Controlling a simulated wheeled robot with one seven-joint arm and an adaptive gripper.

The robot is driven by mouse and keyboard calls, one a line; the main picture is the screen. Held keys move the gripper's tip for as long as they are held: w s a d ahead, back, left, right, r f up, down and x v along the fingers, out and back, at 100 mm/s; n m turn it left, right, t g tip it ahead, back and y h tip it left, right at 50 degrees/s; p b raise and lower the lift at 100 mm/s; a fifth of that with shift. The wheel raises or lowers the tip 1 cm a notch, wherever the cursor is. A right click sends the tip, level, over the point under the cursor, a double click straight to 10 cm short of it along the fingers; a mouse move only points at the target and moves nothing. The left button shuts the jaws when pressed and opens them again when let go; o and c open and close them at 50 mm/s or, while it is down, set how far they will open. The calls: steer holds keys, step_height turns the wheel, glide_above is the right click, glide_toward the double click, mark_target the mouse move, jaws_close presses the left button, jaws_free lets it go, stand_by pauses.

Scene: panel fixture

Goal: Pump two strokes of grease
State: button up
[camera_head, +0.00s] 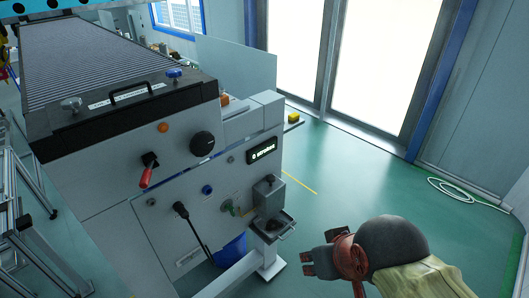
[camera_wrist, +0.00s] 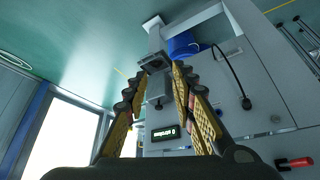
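The grey grease pump (camera_head: 269,194) is mounted low on the right end of the white machine panel, with a small tray-like part with a handle (camera_head: 284,234) below it. The stroke display (camera_head: 262,151) above it appears to read 0 strokes. It also shows upside down in the wrist view (camera_wrist: 164,134). My gripper (camera_head: 310,258) is to the right of the pump in the head view, apart from it. In the wrist view my gripper (camera_wrist: 158,80) has its two yellow-padded fingers spread with nothing held. The pump partly shows between the fingertips; its lever cannot be clearly made out.
The panel carries a red-handled lever (camera_head: 147,172), a black knob (camera_head: 203,144) and a black plug with a cable (camera_head: 181,209). The green floor right of the machine is largely clear.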

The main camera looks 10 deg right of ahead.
steer(key=shift+c, duration=1.2)
jaws_close()
